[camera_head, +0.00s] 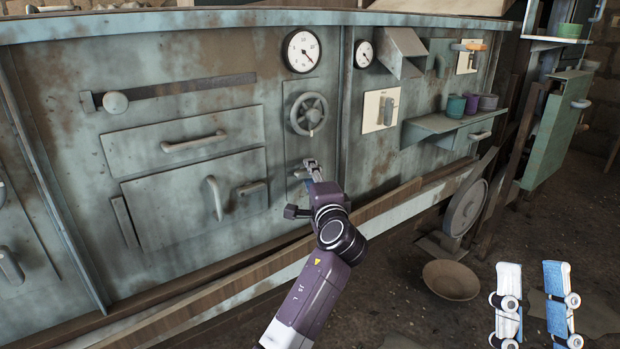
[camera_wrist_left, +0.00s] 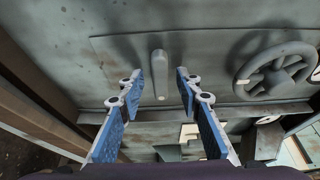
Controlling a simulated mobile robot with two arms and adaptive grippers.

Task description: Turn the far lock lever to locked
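A grey lever (camera_wrist_left: 159,74) on a flat panel stands between the spread fingers of my left gripper (camera_wrist_left: 158,92) in the left wrist view. No contact with it shows. In the head view, my left gripper (camera_head: 313,172) is at the panel below the valve wheel and partly hides the lever (camera_head: 299,173) there. The left gripper is open and empty. Another lever (camera_head: 389,109) sits on a cream plate further right. No marking shows which lever is the far lock one or where locked is. My right gripper (camera_head: 533,304) is open and empty at the lower right.
The valve wheel (camera_head: 309,114) is just above the left gripper, and also shows in the wrist view (camera_wrist_left: 272,72). A shelf (camera_head: 440,124) with several cups sticks out at the right. A rusty rail (camera_head: 380,206) runs below. A bowl (camera_head: 451,280) lies on the floor.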

